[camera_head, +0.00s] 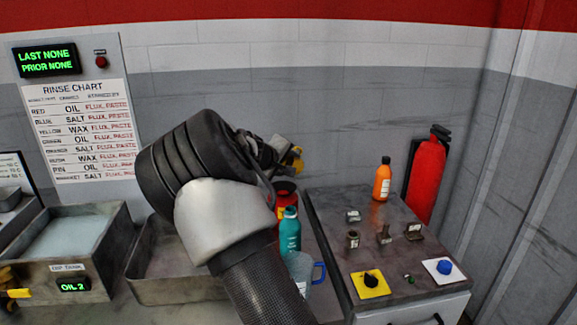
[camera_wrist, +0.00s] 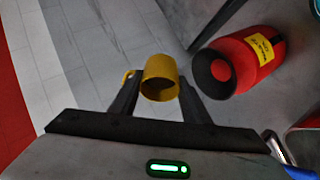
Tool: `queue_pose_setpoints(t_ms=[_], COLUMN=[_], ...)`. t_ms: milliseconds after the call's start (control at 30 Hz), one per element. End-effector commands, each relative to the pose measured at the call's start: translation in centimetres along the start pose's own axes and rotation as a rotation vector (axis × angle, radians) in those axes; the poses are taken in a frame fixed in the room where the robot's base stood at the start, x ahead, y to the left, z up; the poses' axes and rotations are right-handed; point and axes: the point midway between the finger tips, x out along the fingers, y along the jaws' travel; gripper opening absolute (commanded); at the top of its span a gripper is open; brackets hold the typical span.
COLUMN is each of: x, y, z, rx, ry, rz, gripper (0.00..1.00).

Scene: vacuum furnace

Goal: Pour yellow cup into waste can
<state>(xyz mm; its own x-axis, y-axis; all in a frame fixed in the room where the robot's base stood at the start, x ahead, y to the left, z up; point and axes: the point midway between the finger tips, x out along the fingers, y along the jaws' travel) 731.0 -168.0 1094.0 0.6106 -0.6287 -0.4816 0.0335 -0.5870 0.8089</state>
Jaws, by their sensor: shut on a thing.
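The yellow cup (camera_wrist: 158,68) is between the two fingers of my gripper (camera_wrist: 157,92), which is shut on it. Its open end faces the wrist camera and its handle points left. In the head view a yellow bit of the cup (camera_head: 296,164) shows at the end of my arm, with my gripper (camera_head: 287,157) partly hidden. The red waste can (camera_head: 286,187), with a dark opening, is just below the cup there, partly covered by my arm and a teal bottle. In the wrist view the waste can (camera_wrist: 252,58), with a yellow label, is to the right of the cup and apart from it.
A teal bottle (camera_head: 290,232) and a clear jug with a blue handle (camera_head: 303,270) stand before the can. A bench (camera_head: 330,215) at right holds an orange bottle (camera_head: 382,180), small metal parts and knobs. A fire extinguisher (camera_head: 426,178) stands behind. Trays (camera_head: 150,290) are left.

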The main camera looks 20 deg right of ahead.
Motion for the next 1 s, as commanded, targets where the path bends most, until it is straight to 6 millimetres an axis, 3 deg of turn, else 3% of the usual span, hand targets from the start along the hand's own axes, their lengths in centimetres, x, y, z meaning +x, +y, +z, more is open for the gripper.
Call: queue_pose_setpoints(t_ms=[1000], x=[-0.09], y=[-0.04], z=[-0.06], rx=[-0.017], ry=[0.008], rz=[0.04], gripper=[0.12])
